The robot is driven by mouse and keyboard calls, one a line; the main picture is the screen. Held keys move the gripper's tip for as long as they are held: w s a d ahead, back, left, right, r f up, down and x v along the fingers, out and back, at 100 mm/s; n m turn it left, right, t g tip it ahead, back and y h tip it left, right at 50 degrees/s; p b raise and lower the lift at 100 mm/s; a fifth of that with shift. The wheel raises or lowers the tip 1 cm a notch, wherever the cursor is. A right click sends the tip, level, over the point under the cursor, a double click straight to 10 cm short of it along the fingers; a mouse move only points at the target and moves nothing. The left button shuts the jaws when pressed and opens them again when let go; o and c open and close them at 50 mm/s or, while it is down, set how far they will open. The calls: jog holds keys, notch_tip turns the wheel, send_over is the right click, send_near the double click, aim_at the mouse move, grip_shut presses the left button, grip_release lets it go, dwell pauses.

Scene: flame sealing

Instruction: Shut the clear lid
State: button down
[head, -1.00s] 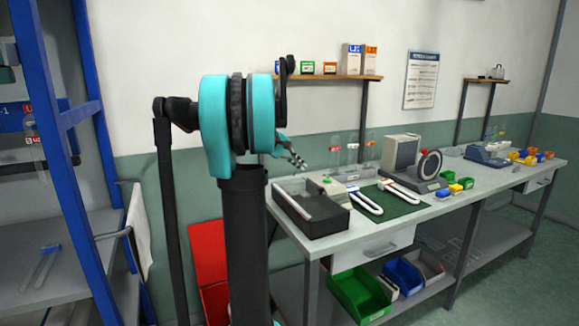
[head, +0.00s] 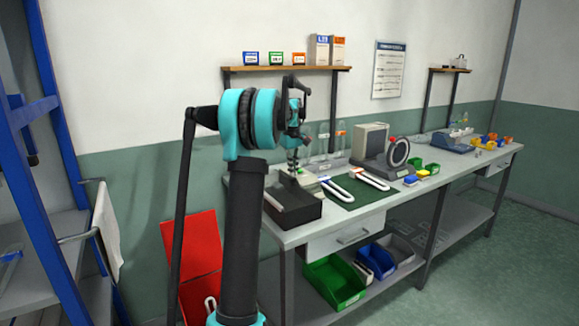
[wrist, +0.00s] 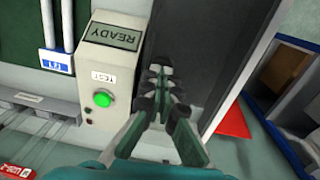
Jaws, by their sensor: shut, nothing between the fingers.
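The test unit (wrist: 106,75) is a beige box with a READY display and a lit green button, left of my gripper in the wrist view. Beside it is a dark open box (wrist: 205,45) with a pale rim. In the head view the dark box (head: 292,212) sits at the bench's near left end. I cannot clearly make out the clear lid; its see-through panel does not stand out in either view. My gripper (wrist: 160,78) is shut and empty, its fingertips over the dark box's side by the test unit.
A green mat (head: 352,190) with white U-shaped tubes lies right of the dark box. Glass tubes (head: 325,143) stand behind. A grey machine (head: 371,144) and small coloured bins are farther right. A shelf (head: 285,69) hangs above. A blue rack (head: 45,150) stands left.

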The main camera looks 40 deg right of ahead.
jog(key=shift+s+d+f, duration=0.1)
jog(key=shift+d+f, duration=0.25)
jog(key=shift+f, duration=0.25)
jog(key=shift+r, duration=0.25)
notch_tip(320, 180, up, 14)
jog(key=shift+s+d+f, duration=0.25)
dwell(0.4)
